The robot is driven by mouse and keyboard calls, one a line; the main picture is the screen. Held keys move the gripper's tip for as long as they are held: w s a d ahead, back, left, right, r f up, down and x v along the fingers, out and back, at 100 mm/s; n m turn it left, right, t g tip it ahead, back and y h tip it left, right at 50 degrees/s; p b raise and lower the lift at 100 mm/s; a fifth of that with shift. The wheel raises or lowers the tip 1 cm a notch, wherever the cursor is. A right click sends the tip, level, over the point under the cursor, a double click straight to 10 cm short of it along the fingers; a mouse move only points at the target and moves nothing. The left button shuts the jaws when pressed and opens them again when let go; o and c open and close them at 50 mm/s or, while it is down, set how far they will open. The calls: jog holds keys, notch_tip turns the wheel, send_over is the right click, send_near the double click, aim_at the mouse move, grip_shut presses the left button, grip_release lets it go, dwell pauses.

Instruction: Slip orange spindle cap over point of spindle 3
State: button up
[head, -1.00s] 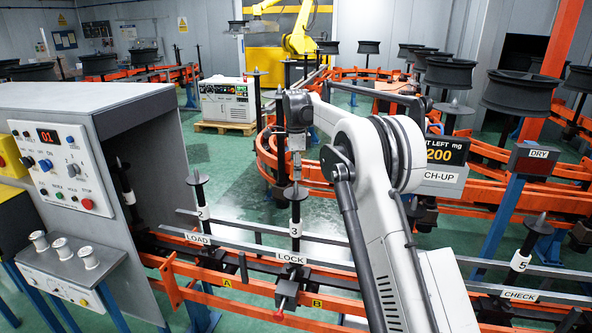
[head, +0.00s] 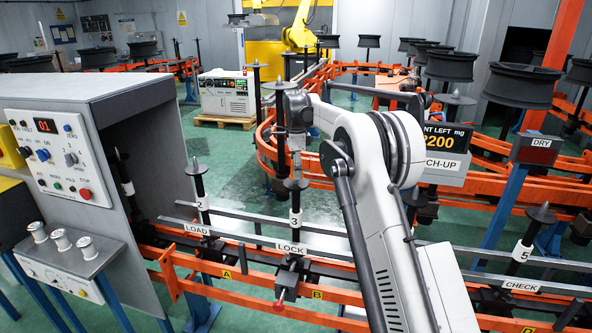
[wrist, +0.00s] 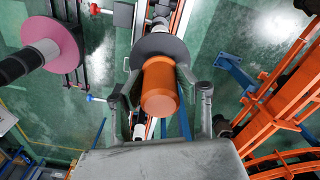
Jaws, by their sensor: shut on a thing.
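Spindle 3 (head: 295,216) stands upright on the rail by the LOCK label, its black flange disc (head: 295,184) just below my gripper (head: 297,162). In the wrist view the orange cap (wrist: 160,92) is between the two fingers of my gripper (wrist: 161,90), which are shut on it. A dark flange disc (wrist: 152,45) shows behind the cap, lined up closely with it. The spindle point is hidden in the wrist view, so I cannot tell how far the cap is over it. The cap is too small to make out in the head view.
A neighbouring spindle (head: 198,186) stands left of spindle 3, by the grey cabinet (head: 150,130). Spindle 5 (head: 527,236) is at the right. Orange rails (head: 240,285) run beneath. A pinkish disc on a dark shaft (wrist: 52,43) is at left in the wrist view.

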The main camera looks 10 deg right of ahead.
jog(key=shift+f+b, duration=0.6)
jog(key=shift+f, duration=0.45)
dwell(1.1)
jog(key=o, duration=1.1)
jog(key=shift+o, duration=0.2)
jog(key=shift+r, duration=0.1)
notch_tip(320, 180, up, 12)
jog(key=shift+f, duration=0.1)
